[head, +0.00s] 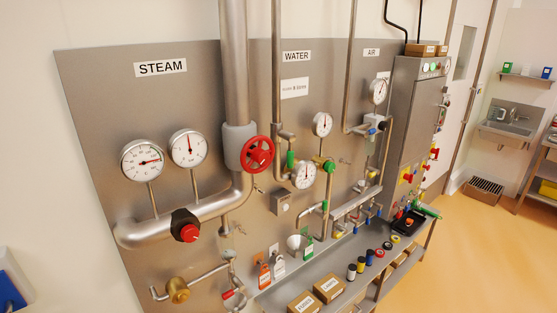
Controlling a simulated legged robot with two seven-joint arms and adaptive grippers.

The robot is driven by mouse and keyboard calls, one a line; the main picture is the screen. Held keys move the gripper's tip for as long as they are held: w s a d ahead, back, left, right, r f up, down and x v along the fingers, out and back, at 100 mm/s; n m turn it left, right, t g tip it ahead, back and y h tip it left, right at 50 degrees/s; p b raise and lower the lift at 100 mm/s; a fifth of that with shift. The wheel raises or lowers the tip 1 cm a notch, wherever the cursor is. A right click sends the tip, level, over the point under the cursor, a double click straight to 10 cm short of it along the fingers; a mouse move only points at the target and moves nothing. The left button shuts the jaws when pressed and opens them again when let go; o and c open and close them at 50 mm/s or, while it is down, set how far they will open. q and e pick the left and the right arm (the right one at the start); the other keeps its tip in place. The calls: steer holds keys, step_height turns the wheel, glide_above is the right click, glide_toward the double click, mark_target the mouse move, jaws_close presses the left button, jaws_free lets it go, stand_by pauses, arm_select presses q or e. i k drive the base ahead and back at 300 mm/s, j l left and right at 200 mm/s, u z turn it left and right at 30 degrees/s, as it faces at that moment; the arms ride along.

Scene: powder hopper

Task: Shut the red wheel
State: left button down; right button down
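The red wheel (257,153) is a round spoked handwheel on the steam line in the middle of the head view. It sits on the right side of a grey valve body (236,146) on the thick vertical steam pipe (234,70). The wheel's face is turned toward me and nothing touches it. The picture does not show whether the valve is open or closed. Neither of my grippers is in view.
Steam gauges (143,160) and a black-and-red knob (186,226) are left of the wheel. Water gauges (304,175) and pipes are to its right. A narrow shelf (325,268) with boxes and tape rolls juts out below. Orange floor (470,260) is clear at right.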

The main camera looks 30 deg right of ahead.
mark_target(265, 158)
steer(key=z, duration=0.9)
